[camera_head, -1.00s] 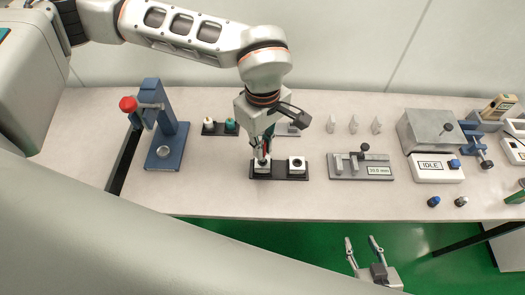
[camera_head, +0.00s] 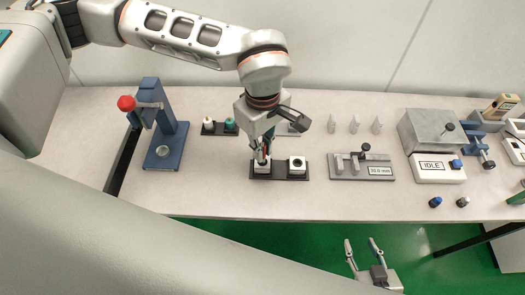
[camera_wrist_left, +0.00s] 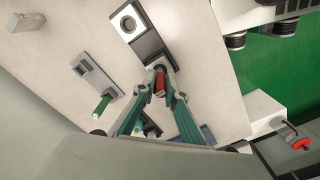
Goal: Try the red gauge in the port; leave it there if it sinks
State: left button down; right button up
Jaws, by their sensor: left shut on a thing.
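My left gripper (camera_head: 263,158) is shut on the red gauge (camera_wrist_left: 159,82), whose red body shows between the fingertips in the left wrist view. It holds the gauge at the left white block (camera_head: 261,169) of a black base (camera_head: 281,177). The gauge's lower end is hidden by the fingers and block, so I cannot tell how deep it sits. The right white block (camera_head: 297,166) has a dark round opening and is empty; it also shows in the left wrist view (camera_wrist_left: 127,19). My right gripper (camera_head: 361,243) is open and empty, beyond the table's front edge.
A rack (camera_head: 220,132) with a cream-topped and a teal piece stands behind left. A blue press (camera_head: 166,145) with a red knob is further left. A grey measuring fixture (camera_head: 361,169) and an IDLE box (camera_head: 436,170) stand right.

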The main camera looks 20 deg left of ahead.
aim_at(262, 144)
pick_arm(q)
jog(key=shift+r, duration=0.25)
dwell(0.4)
jog(key=shift+r+p, duration=0.3)
jog(key=shift+r, duration=0.1)
jog(key=shift+r+p, duration=1.35)
jog(key=shift+r, duration=1.05)
